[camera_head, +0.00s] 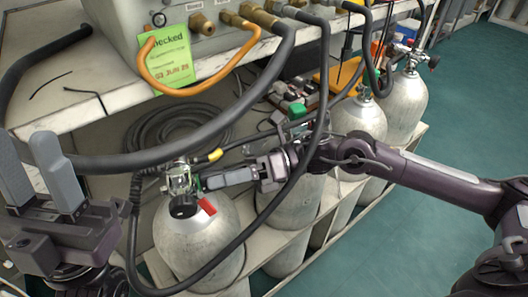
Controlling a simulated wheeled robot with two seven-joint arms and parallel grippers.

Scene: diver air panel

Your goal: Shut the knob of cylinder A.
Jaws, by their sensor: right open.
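The nearest silver cylinder (198,240) stands at the lower middle. Its brass-and-chrome valve (179,176) carries a round black knob (184,206), with a red tag (207,206) beside it. No letter shows, so I cannot tell whether this is cylinder A. My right gripper (207,183) reaches in from the right, its fingertips pointing left just beside the valve, above and right of the black knob. It is open and holds nothing that I can see. My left gripper (28,160) is at the left edge, fingers upward, apart and empty.
More cylinders (406,105) stand in a row toward the upper right in a pale rack. Black hoses (322,150) loop in front of the near cylinder and across my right arm. A panel with a green tag (180,58) sits on the shelf above. The floor at right is clear.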

